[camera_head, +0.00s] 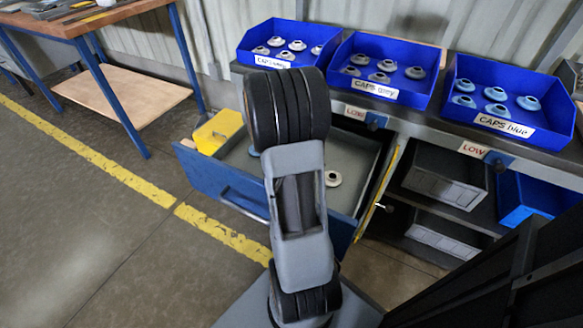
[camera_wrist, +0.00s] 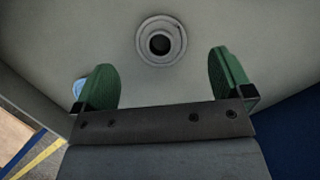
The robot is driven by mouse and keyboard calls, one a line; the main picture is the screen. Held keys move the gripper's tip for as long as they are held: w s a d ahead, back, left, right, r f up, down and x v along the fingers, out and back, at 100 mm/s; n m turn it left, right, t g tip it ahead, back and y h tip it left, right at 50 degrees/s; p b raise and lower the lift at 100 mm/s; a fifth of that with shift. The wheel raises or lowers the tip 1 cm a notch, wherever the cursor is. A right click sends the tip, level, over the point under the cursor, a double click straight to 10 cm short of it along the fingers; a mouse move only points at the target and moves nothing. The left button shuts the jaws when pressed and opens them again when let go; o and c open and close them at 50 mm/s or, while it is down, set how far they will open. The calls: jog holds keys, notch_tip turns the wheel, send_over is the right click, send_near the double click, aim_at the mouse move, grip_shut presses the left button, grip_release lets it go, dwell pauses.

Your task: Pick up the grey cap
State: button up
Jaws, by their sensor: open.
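A round cap with a dark centre hole (camera_wrist: 148,50) lies on the drawer floor, ahead of and between my fingers in the wrist view. It looks grey there and pale, almost white, in the head view (camera_head: 333,181). My gripper (camera_wrist: 162,68) is open, with its green fingers apart and nothing between them. A pale blue cap (camera_wrist: 78,87) shows partly behind the left finger; it also shows at the arm's edge in the head view (camera_head: 253,152). Several grey caps (camera_head: 382,65) sit in the middle blue bin labelled "CAPS grey" (camera_head: 343,84). My arm hides my gripper in the head view.
The pulled-out blue drawer (camera_head: 222,184) has walls around the caps, and a yellow block (camera_head: 217,130) at its left. Two other blue bins, the left one (camera_head: 247,46) and the "CAPS blue" one (camera_head: 556,130), stand on the bench. A wooden-topped table (camera_head: 75,22) is far left.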

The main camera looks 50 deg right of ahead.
jog(key=b+x, duration=0.1)
jog(key=x, duration=0.1)
jog(key=b+x, duration=0.1)
jog(key=x, duration=0.1)
jog(key=shift+a+f+b, duration=0.1)
jog(key=shift+f+b, duration=0.25)
jog(key=shift+b, duration=0.05)
jog(key=shift+f, duration=0.3)
jog(key=c, duration=1)
jog(key=shift+r, duration=0.15)
